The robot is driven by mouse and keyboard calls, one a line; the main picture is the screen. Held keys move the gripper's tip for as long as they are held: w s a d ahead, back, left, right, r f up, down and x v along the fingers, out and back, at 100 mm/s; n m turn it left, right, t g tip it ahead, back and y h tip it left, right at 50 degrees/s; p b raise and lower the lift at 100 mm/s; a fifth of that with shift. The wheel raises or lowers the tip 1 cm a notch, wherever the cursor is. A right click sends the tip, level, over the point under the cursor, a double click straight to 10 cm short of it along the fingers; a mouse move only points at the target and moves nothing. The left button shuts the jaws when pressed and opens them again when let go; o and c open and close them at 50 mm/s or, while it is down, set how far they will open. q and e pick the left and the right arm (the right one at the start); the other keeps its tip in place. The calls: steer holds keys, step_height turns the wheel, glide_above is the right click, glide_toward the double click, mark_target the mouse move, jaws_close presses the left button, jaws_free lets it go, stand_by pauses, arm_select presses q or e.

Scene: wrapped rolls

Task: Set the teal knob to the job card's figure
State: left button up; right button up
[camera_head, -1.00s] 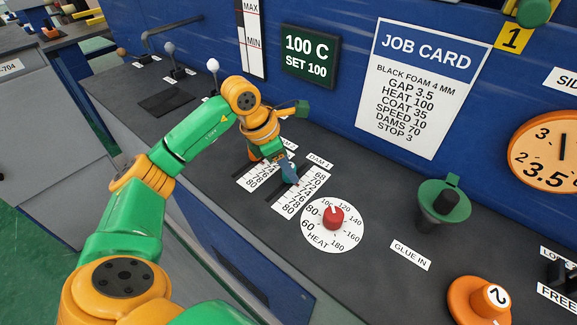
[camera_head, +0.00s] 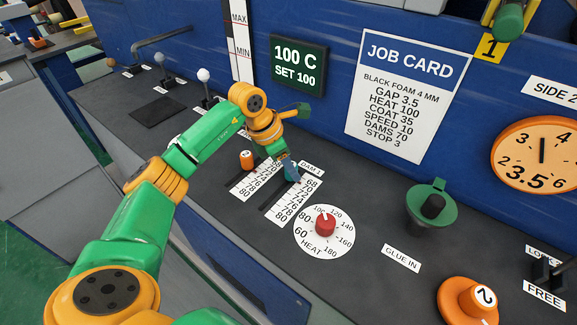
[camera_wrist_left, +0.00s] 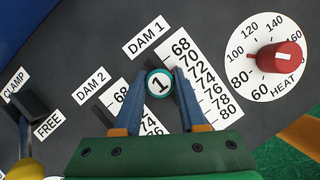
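The teal knob shows in the left wrist view as a teal-ringed round cap (camera_wrist_left: 160,84) marked 1, at the upper end of the DAM 1 scale (camera_wrist_left: 213,95), near 68 and 70. My left gripper (camera_wrist_left: 160,76) has one finger on each side of it, and both fingers appear to touch it. The job card (camera_head: 408,90) on the blue wall reads DAMS 70. My right gripper is not in view.
The orange DAM 2 knob (camera_head: 246,160) stands left of my gripper. The red HEAT knob (camera_head: 325,224) is close on the right. A green-lidded glue cup (camera_head: 432,207) and an orange knob marked 2 (camera_head: 478,299) stand farther right.

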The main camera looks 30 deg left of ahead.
arm_select(q)
steer(key=o, duration=0.3)
steer(key=shift+o, duration=0.2)
steer(key=b+v, duration=0.1)
steer(key=v, duration=0.6)
